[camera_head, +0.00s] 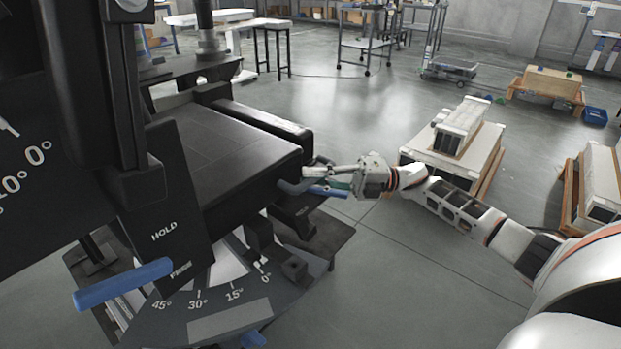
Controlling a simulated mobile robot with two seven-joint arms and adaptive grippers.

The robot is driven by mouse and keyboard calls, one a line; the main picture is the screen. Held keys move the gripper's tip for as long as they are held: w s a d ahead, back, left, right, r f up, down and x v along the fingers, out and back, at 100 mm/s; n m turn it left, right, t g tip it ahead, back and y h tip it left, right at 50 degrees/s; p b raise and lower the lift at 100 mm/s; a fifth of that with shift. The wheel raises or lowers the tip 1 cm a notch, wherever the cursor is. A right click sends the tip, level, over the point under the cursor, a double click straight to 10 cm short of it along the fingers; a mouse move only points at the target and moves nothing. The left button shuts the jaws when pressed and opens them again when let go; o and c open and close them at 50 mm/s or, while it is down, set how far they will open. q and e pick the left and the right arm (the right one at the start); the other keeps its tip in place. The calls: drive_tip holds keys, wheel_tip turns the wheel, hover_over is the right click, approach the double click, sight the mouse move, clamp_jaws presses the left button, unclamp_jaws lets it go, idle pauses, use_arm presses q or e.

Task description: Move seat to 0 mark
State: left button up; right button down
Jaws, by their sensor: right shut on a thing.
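The black seat (235,150) is a flat padded block in the left half of the head view. Below it is a grey angle scale (215,306) marked 0°, 15°, 30° and 45°. The 0° mark (265,277) is at the scale's right end, near a small dark block. My right gripper (322,180) reaches in from the right and is shut on a blue handle (328,191) at the seat's right front corner. The fingers partly hide the handle. My left gripper is not in view.
A black panel marked HOLD (165,236) with a blue lever (122,284) stands left of the seat. White boxes on a pallet (455,145) stand on the floor beyond my right arm. The floor between seat and pallet is clear.

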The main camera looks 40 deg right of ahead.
drive_tip(key=shift+w+d+r, duration=0.15)
drive_tip(key=shift+d, duration=0.15)
drive_tip(key=c, duration=2)
unclamp_jaws()
drive_tip(key=shift+d, duration=0.1)
drive_tip(key=v, duration=1.2)
